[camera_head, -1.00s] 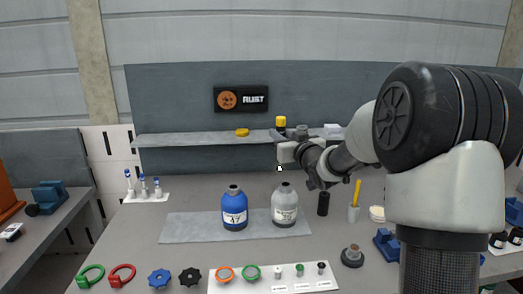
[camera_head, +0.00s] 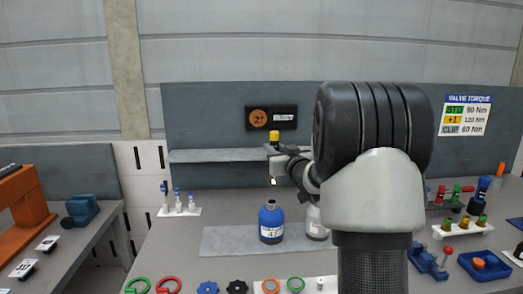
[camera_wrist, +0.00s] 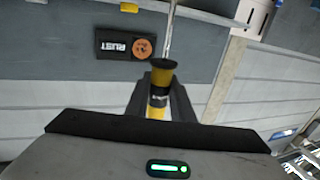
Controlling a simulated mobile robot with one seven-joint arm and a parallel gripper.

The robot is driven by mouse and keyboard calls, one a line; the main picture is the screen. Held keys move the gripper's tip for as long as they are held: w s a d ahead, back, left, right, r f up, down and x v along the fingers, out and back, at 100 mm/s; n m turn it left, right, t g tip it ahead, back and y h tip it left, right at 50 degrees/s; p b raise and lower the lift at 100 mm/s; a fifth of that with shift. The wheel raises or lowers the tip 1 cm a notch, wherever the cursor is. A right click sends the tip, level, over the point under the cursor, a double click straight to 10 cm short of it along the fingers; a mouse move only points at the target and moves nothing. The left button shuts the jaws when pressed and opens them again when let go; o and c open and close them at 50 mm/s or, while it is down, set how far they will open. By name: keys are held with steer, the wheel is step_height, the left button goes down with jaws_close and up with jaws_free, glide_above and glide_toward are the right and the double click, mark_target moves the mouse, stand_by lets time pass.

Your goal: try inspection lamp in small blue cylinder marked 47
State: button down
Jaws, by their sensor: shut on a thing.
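The small blue cylinder (camera_head: 271,225) stands upright on a grey mat (camera_head: 215,240), its white label reading 47. My gripper (camera_head: 274,152) is shut on the inspection lamp, a yellow and black rod whose yellow top (camera_head: 274,135) sticks up above the fingers. The lamp also shows between the fingers in the wrist view (camera_wrist: 157,100), with a black collar and a thin shiny rod beyond it. A small bright white tip shows below the gripper. The gripper is in the air, above the blue cylinder in the picture and apart from it. The cylinder's opening is too small to make out.
A grey cylinder (camera_head: 315,224) stands just right of the blue one, partly hidden by my arm. A shelf (camera_head: 210,156) and a RUST sign (camera_head: 270,118) are behind. White-blue bottles (camera_head: 178,203) stand at left; rings and knobs (camera_head: 208,287) line the front edge.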

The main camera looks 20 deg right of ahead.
steer(key=shift+a, duration=0.25)
steer(key=shift+f, duration=0.1)
step_height(320, 180, down, 6)
steer(key=b, duration=0.4)
steer(key=shift+r, duration=0.2)
steer(key=shift+f, duration=0.25)
steer(key=shift+f+b, duration=0.15)
steer(key=shift+b, duration=0.2)
steer(key=shift+f+b, duration=0.3)
steer(key=shift+f, duration=0.05)
steer(key=shift+f+b, duration=2.1)
steer(key=shift+f, duration=0.15)
steer(key=shift+r, duration=0.1)
